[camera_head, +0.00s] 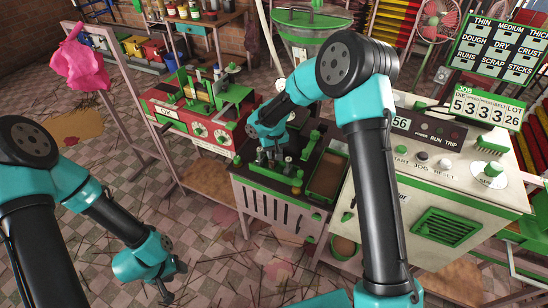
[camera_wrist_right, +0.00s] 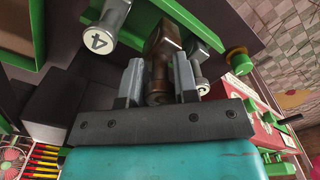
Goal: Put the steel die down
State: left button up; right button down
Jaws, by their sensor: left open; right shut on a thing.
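My right gripper (camera_wrist_right: 160,86) is shut on a brown, worn-looking metal piece (camera_wrist_right: 162,50), seen between its fingers in the right wrist view. I cannot tell from its colour whether this is the steel die. A silver cylinder marked 4 (camera_wrist_right: 98,39) lies to its left, and another silver numbered piece (camera_wrist_right: 202,84) is close beside the right finger. In the head view my right gripper (camera_head: 270,158) is low over the dark top of the green-edged bench (camera_head: 262,182); what it holds is mostly hidden there. My left gripper (camera_head: 166,291) is open and empty over the floor.
A red machine (camera_head: 180,119) stands left of the bench. A cream control cabinet (camera_head: 432,190) with buttons stands to the right. A brown-filled tray (camera_head: 325,174) is set in the bench's right side. A green knob (camera_wrist_right: 240,62) stands near the gripper.

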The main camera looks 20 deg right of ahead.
jog(key=shift+w, duration=0.2)
jog(key=shift+w+f, duration=0.1)
jog(key=shift+f, duration=1.65)
jog(key=shift+f, duration=0.2)
jog(key=c, duration=0.9)
grip_release()
jog(key=shift+r, duration=0.15)
notch_tip(320, 180, up, 12)
jog(key=shift+r, duration=0.1)
